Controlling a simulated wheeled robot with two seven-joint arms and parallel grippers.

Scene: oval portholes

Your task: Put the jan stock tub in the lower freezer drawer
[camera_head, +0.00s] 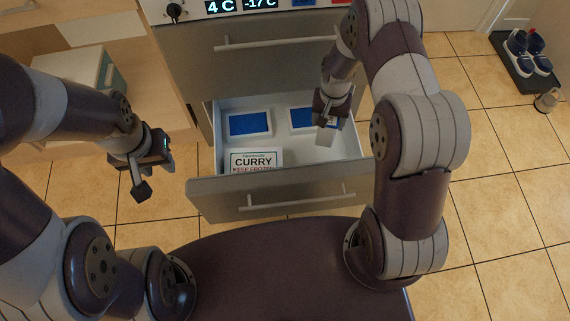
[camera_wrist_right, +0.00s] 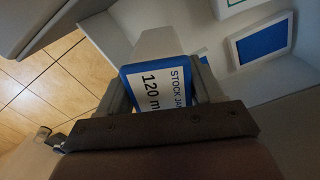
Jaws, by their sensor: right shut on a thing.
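The jan stock tub (camera_wrist_right: 160,85) has a blue lid edge and a white label reading "STOCK JAN" and "120 m". In the right wrist view it sits between the two fingers of my right gripper (camera_wrist_right: 158,100), which is shut on it. In the head view my right gripper (camera_head: 325,115) is over the right part of the open lower freezer drawer (camera_head: 270,194), and the arm and gripper mostly hide the tub. My left gripper (camera_head: 153,172) is empty, left of the drawer, with its fingers apart.
The drawer holds a tub labelled CURRY (camera_head: 254,161) at front left and blue-topped tubs (camera_head: 249,123) at the back. Bare drawer floor shows to the right of the CURRY tub. A closed upper drawer (camera_head: 250,60) is above. Shoes on a dark mat (camera_head: 525,72) are far right.

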